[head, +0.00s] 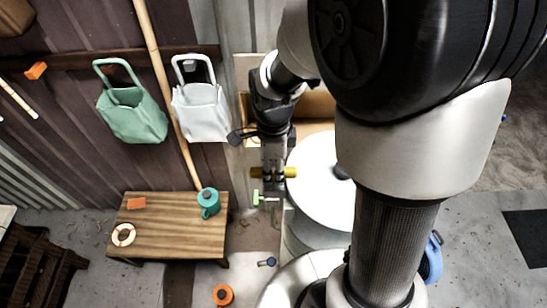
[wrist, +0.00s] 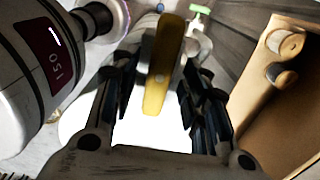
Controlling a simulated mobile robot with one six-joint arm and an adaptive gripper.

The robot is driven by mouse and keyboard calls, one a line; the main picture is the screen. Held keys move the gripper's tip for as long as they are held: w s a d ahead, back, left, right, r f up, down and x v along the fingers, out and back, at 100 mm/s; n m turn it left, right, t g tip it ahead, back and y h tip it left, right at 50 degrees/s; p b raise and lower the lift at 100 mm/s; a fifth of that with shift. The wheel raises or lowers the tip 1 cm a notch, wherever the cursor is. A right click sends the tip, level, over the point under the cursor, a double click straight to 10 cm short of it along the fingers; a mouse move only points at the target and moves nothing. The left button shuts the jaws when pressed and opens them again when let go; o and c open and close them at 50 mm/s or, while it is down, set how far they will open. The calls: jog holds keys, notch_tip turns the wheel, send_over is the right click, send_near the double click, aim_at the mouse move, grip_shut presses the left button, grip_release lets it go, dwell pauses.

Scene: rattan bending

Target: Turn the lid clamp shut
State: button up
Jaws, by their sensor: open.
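The lid clamp shows as a yellow bar (head: 289,172), which I take to be its lever, at the left rim of a white round lid (head: 318,196) in the head view. In the wrist view the yellow bar (wrist: 156,82) stands between the two dark fingers of my gripper (wrist: 160,92). My gripper (head: 273,160) is open, with one finger on each side of the bar; I cannot tell whether either finger touches it. A bright white surface lies below the bar in the wrist view. My fingers and wrist hide part of the clamp.
A small green handle (head: 257,198) sits just in front of the bar. A tan box (head: 318,105) stands behind the lid. Green (head: 135,118) and white (head: 201,110) bags hang on the wall.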

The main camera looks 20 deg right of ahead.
aim_at(274, 170)
notch_tip(274, 170, up, 12)
dwell(0.4)
jog(key=shift+f, duration=0.2)
